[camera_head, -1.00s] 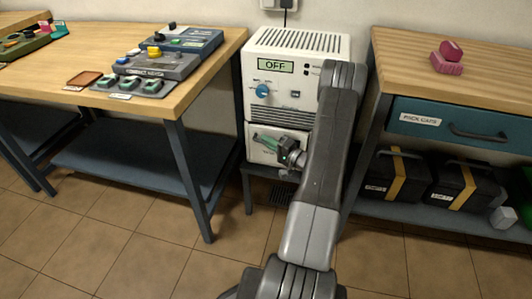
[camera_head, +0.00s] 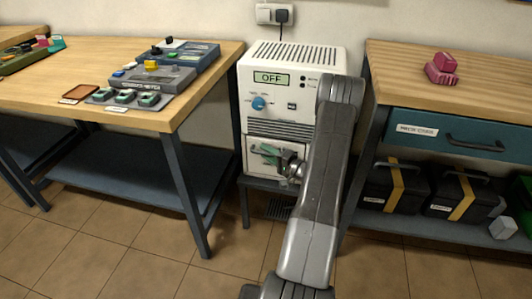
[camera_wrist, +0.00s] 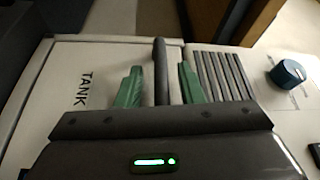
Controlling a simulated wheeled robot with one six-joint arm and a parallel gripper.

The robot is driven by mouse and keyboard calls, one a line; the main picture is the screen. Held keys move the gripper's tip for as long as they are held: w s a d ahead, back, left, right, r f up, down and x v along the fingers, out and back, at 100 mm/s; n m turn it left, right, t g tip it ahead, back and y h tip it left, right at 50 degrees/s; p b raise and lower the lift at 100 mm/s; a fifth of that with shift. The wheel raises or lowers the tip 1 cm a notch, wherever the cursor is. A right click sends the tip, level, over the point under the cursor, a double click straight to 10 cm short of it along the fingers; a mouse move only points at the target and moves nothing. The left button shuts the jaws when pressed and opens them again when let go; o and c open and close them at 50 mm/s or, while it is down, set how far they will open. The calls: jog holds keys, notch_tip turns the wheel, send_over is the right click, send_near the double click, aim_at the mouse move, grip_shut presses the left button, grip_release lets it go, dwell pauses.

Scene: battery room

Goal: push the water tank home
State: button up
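The water tank (camera_head: 253,158) is the pale lower front of a white machine (camera_head: 292,88). Its front also shows in the wrist view (camera_wrist: 95,75), with the word TANK on it. A dark bar handle (camera_wrist: 161,72) stands out from this front. My gripper (camera_head: 270,154) is at the tank front; in the wrist view (camera_wrist: 160,88) its two green fingers stand on either side of the bar, with a gap on both sides. My arm and gripper hide part of the tank's right side. I cannot tell how far in the tank sits.
The machine has an OFF display (camera_head: 271,78) and a blue knob (camera_head: 258,103). It stands on a low dark stand between a left bench (camera_head: 205,75) and a right bench (camera_head: 400,65) with a blue drawer (camera_head: 450,131). The tiled floor in front is clear.

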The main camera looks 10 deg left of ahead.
jog(key=v, duration=0.6)
jog(key=shift+d+p, duration=0.35)
jog(key=shift+p, duration=0.05)
jog(key=shift+s, duration=0.15)
jog(key=b+x, duration=0.1)
jog(key=x, duration=0.6)
jog(key=shift+a, duration=0.3)
jog(key=shift+s+p, duration=2.05)
jog(key=shift+s, duration=0.4)
